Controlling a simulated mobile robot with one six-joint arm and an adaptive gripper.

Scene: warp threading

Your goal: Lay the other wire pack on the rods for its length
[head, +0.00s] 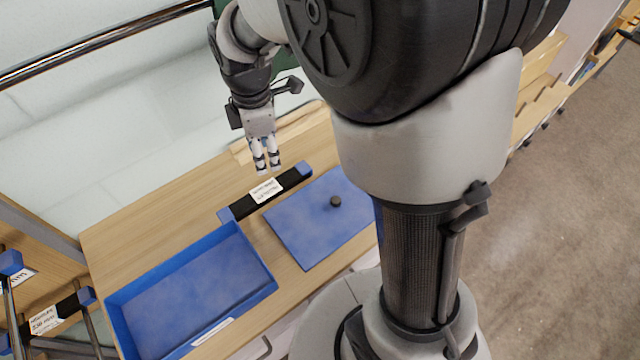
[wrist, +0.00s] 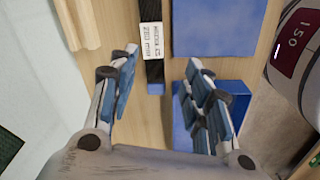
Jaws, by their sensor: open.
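A wire pack (head: 265,192), a black bar with blue ends and a white label, lies on the wooden table beside the blue mat. In the wrist view this pack (wrist: 152,42) runs between my finger lines, its label seeming to read 280 mm. My gripper (head: 267,166) is open and empty, pointing down above the table near the pack; its fingers (wrist: 162,75) are spread in the wrist view. Another pack (head: 52,316), labelled 530 mm, lies across metal rods (head: 90,322) at the lower left. Part of a further blue-ended pack (head: 12,264) shows at the left edge.
An empty blue tray (head: 272,283) stands at the table's front. Light wooden pieces (head: 290,124) lie at the back. A long metal rail (head: 100,44) crosses the upper left. The table's left part is clear.

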